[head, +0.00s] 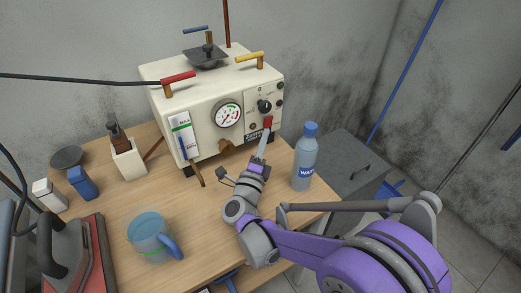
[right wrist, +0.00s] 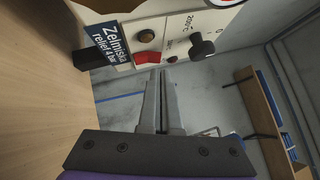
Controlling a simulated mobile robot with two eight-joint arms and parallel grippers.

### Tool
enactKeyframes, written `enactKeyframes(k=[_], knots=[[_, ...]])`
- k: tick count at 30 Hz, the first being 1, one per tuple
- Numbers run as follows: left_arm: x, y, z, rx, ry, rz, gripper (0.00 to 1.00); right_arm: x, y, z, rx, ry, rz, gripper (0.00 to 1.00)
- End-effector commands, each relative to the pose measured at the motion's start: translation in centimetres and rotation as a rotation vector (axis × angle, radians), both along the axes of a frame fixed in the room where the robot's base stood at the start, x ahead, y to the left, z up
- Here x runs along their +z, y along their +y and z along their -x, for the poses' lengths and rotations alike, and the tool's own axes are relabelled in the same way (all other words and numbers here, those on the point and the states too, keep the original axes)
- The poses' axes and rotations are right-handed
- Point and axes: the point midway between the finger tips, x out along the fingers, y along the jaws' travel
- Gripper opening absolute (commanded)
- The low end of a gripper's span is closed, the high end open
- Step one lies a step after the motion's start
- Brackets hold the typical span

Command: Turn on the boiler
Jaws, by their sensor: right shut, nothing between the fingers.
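The boiler (head: 160,75) is a cream box with rounded edges, standing at the back of the wooden table. Its front has a round gauge (head: 228,115), a black knob (head: 265,106) and a red switch (head: 268,122) low on the right. My right gripper (head: 264,140) is shut and empty, its fingertips just below the red switch. In the right wrist view the red switch (right wrist: 147,57) lies just beyond and slightly left of the fingertips (right wrist: 163,76), and the knob (right wrist: 203,45) lies to the right. I cannot tell whether the fingertips touch the switch. My left gripper is not in view.
A blue water bottle (head: 305,160) stands close right of my right gripper. A jug of water (head: 150,236) and a red-based iron (head: 98,250) stand at the front left. A grey cabinet (head: 345,170) is right of the table. The table middle (head: 205,212) is clear.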

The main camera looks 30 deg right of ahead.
Motion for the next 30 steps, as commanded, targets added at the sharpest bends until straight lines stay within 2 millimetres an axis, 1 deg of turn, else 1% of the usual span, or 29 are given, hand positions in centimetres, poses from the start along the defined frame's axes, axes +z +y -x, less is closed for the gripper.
enactKeyframes(k=[1, 3, 9, 20, 23, 25, 27, 30], knots=[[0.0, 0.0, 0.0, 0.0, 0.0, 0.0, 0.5, 0.2, -0.6, -0.6, -0.003, 0.001, 0.001, 0.0], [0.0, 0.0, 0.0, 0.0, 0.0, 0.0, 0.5, 0.4, -1.2, -1.3, -0.002, 0.0, 0.001, 0.0], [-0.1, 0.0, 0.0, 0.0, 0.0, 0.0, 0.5, 0.8, -2.2, -2.3, -0.001, 0.001, 0.0, 0.0], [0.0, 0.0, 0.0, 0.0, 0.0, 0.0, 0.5, 0.9, -2.2, -2.4, 0.0, 0.003, 0.0, 0.0], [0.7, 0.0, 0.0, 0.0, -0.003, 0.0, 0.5, 1.4, -2.2, -2.7, -0.001, 0.04, 0.002, 0.0], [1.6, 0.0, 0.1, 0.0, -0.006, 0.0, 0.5, 1.9, -2.2, -3.0, -0.001, 0.093, 0.005, 0.0], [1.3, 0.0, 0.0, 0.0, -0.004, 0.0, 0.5, 1.4, -2.2, -3.0, -0.001, 0.096, 0.007, 0.0], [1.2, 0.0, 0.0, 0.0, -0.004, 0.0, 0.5, 1.3, -2.2, -3.0, -0.001, 0.094, 0.007, 0.0]])
